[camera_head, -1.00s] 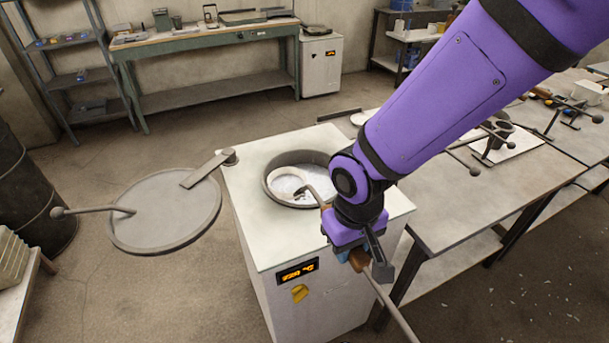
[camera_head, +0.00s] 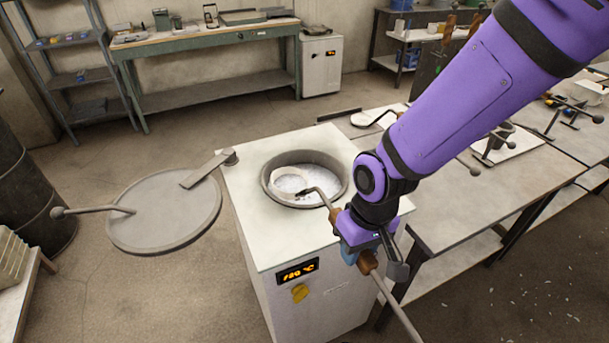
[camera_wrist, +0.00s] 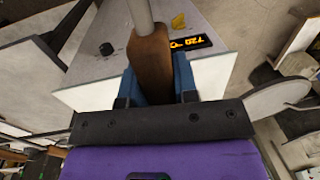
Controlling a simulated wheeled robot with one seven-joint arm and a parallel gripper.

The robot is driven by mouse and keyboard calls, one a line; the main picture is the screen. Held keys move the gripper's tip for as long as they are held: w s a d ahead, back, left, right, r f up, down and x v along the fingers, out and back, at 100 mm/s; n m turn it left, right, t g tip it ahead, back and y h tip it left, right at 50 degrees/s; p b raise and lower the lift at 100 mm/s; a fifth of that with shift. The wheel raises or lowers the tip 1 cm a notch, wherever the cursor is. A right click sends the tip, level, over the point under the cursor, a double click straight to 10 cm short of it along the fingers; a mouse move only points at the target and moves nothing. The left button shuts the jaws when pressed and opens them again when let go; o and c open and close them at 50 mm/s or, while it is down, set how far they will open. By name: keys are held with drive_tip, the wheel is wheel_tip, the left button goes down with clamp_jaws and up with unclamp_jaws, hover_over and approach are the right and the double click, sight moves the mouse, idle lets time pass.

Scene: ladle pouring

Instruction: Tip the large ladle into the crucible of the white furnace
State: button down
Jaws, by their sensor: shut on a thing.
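The white furnace (camera_head: 245,210) stands in the middle of the head view, with its round crucible (camera_head: 343,184) open at the top. Bright silvery material shows inside. The large ladle's bowl (camera_head: 287,178) is at the crucible opening and looks tilted; its exact contact with the wall I cannot tell. My gripper (camera_head: 358,250) is shut on the ladle's brown wooden grip (camera_head: 368,262), over the furnace's front right edge. The wrist view shows the grip (camera_wrist: 152,70) between the fingers, with the metal rod beyond it. The bowl is out of the wrist view.
The round furnace lid (camera_head: 165,212) is swung out to the left, with a ball-ended handle. A workbench (camera_head: 470,205) with tools stands close on the right. A green bench (camera_head: 215,38) is at the back. The floor between is clear.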

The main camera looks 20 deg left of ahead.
drive_tip(key=w+d+g+y, duration=0.3)
drive_tip(key=shift+f+g, duration=0.3)
drive_tip(key=shift+g, duration=0.1)
idle(1.0)
drive_tip(key=shift+d, duration=0.1)
drive_tip(key=shift+w+d+f+g+y, duration=0.2)
drive_tip(key=shift+w+d+g+y, duration=0.35)
drive_tip(key=shift+g+y, duration=0.1)
drive_tip(key=shift+w+d+f+g+y, duration=0.15)
drive_tip(key=shift+w+d+g+y, duration=0.25)
drive_tip(key=shift+w+g+y, duration=0.2)
drive_tip(key=shift+s, duration=0.1)
drive_tip(key=shift+w+d+f+n+g+y, duration=0.15)
drive_tip(key=shift+w+d+f+g+y, duration=0.35)
drive_tip(key=shift+g, duration=0.2)
drive_tip(key=shift+w+d+f+n+g+y, duration=0.15)
drive_tip(key=shift+w+d+f+g+y, duration=0.1)
drive_tip(key=shift+w+d+g+y, duration=0.25)
drive_tip(key=shift+w+g, duration=0.15)
drive_tip(key=shift+g, duration=0.1)
